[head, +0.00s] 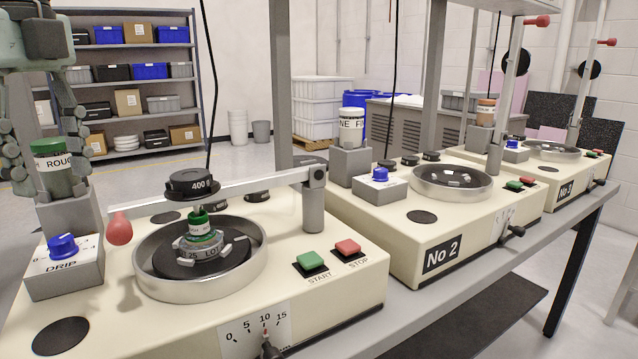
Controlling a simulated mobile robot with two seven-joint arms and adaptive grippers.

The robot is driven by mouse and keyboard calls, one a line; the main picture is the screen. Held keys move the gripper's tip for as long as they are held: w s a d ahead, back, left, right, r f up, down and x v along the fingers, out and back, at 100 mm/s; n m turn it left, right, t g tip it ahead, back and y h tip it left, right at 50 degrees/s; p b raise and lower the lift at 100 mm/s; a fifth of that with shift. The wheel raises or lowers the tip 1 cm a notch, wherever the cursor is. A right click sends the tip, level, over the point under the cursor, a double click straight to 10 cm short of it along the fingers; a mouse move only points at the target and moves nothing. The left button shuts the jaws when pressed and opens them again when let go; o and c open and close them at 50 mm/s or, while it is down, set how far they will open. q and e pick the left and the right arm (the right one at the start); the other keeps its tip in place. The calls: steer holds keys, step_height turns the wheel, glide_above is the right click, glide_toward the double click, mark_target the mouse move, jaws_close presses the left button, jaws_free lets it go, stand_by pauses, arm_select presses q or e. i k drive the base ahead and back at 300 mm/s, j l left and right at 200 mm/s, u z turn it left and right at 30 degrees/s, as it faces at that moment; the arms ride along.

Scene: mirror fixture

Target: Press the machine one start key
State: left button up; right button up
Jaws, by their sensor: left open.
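The nearest cream machine (165,325), which I take as machine one, fills the left front; its own number plate does not show. On its top right corner sit a green START key (310,260) and, to its right, a red STOP key (348,247). Both are uncovered. My left gripper (47,172) hangs from the upper left, open, with its fingers on either side of a green jar marked ROUGH (58,180). I cannot tell whether they touch it. The jar stands upright on a grey block. The gripper is well left of the START key. My right gripper is not in view.
A swing arm (235,187) with a red knob (119,229) crosses over the lap bowl (255,270), under a 400 g weight (193,184). A blue DRIP knob (62,246) is at left. Machine No 2 (440,225) stands to the right. Space above the START key is clear.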

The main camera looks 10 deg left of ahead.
mark_target(311, 261)
steer(key=k+l, duration=0.15)
steer(key=l, duration=0.25)
steer(key=k+l, duration=0.1)
steer(key=l, duration=0.25)
steer(key=k+l, duration=0.15)
steer(key=l, duration=0.25)
steer(key=k+l, duration=0.1)
steer(key=l, duration=0.25)
steer(key=k+l, duration=0.15)
steer(key=l, duration=0.25)
steer(key=k+l, duration=0.1)
steer(key=l, duration=0.3)
